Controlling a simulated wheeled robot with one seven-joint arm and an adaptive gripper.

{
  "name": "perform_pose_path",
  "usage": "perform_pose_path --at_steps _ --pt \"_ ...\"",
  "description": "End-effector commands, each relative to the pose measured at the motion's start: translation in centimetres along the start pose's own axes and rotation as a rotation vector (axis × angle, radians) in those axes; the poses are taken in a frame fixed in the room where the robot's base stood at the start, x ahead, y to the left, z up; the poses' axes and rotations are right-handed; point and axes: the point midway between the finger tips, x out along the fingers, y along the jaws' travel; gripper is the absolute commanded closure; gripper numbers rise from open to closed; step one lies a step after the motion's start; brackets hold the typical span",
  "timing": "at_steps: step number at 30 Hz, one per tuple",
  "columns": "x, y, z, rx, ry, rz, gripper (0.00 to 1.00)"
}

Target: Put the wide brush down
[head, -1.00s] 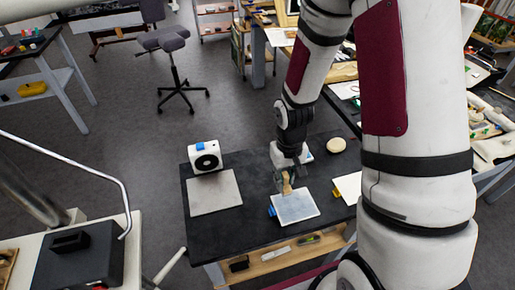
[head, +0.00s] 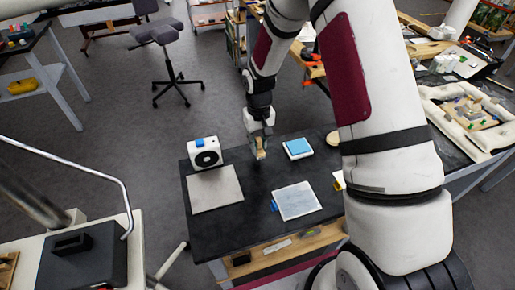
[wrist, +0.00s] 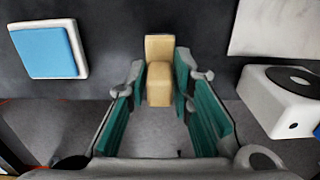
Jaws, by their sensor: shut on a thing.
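The wide brush (wrist: 159,52) is a tan, blocky piece held between my fingertips in the wrist view. In the head view the brush (head: 261,153) hangs below my gripper (head: 260,141), over the rear middle of the black table (head: 245,220). My gripper (wrist: 160,80) is shut on the brush, with one green-padded finger on each side. I cannot tell whether the brush touches the table. The brush's far end is partly hidden by the view angle.
A grey square sheet (head: 215,189) and a white box with a black disc (head: 205,155) are to the left. A pale panel (head: 297,201) lies in front right. A blue-topped white block (head: 298,147) and a round cream disc (head: 333,138) are to the right. Bare tabletop lies between them.

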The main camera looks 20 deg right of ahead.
Motion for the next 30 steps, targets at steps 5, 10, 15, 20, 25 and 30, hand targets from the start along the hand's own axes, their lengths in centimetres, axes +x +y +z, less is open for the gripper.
perform_pose_path --at_steps 5,10,15,20,25,30 --pt "1.4 -0.2 -0.6 0.000 -0.004 0.000 1.00" --pt "3.2 -0.1 -0.7 0.000 -0.001 0.000 1.00" --pt "3.6 -0.1 -0.8 0.000 0.001 0.000 1.00" --pt "3.6 -0.1 -0.8 0.000 0.001 0.000 1.00" --pt "3.9 -0.1 -0.8 0.000 0.002 0.000 0.70" --pt "3.9 -0.1 -0.8 0.000 0.001 0.000 0.59"
